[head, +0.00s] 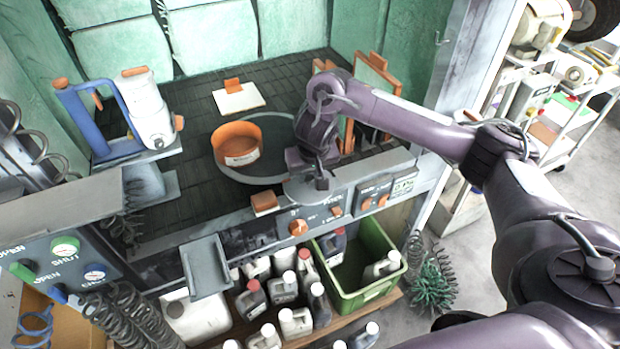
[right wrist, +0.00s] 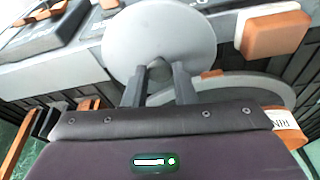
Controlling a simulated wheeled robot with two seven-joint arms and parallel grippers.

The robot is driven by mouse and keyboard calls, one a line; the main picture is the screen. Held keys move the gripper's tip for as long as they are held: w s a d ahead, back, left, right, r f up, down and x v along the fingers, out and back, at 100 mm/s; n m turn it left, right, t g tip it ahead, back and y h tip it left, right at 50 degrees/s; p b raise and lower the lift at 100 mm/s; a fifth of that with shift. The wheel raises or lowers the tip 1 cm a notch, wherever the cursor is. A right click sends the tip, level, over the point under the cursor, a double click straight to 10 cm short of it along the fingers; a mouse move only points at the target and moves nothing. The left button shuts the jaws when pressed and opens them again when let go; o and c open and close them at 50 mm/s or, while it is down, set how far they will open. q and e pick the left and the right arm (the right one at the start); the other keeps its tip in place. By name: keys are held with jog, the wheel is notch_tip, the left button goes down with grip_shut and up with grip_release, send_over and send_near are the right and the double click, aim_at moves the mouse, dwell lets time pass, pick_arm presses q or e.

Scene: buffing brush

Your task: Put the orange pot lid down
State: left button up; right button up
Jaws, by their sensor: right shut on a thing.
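A round grey lid (head: 300,190) is at the front edge of the dark worktop, below my right gripper (head: 320,182). In the right wrist view, my right gripper (right wrist: 160,80) is shut at the near edge of this lid (right wrist: 158,35), which shows as a flat grey disc. The orange pot (head: 237,150) stands open on a grey round plate (head: 270,178), left of the gripper. Part of the pot, with its white label (right wrist: 284,120), shows at the right of the wrist view. Whether the lid touches anything beneath is unclear. My left gripper is out of view.
The front panel (head: 345,205) with orange knobs runs under the lid. An orange block (head: 264,201) sits on it, left of the lid. Orange-framed panels (head: 375,75) stand behind my right arm. A white machine with a blue handle (head: 85,120) stands left. A green crate (head: 355,297) stands below.

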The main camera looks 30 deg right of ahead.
aim_at(314, 193)
jog(key=shift+s+f, duration=0.1)
jog(key=shift+f, duration=0.5)
jog(key=shift+s, duration=0.15)
jog(key=o, duration=1)
jog(key=shift+p+v, duration=3.1)
jog(key=shift+v, duration=3)
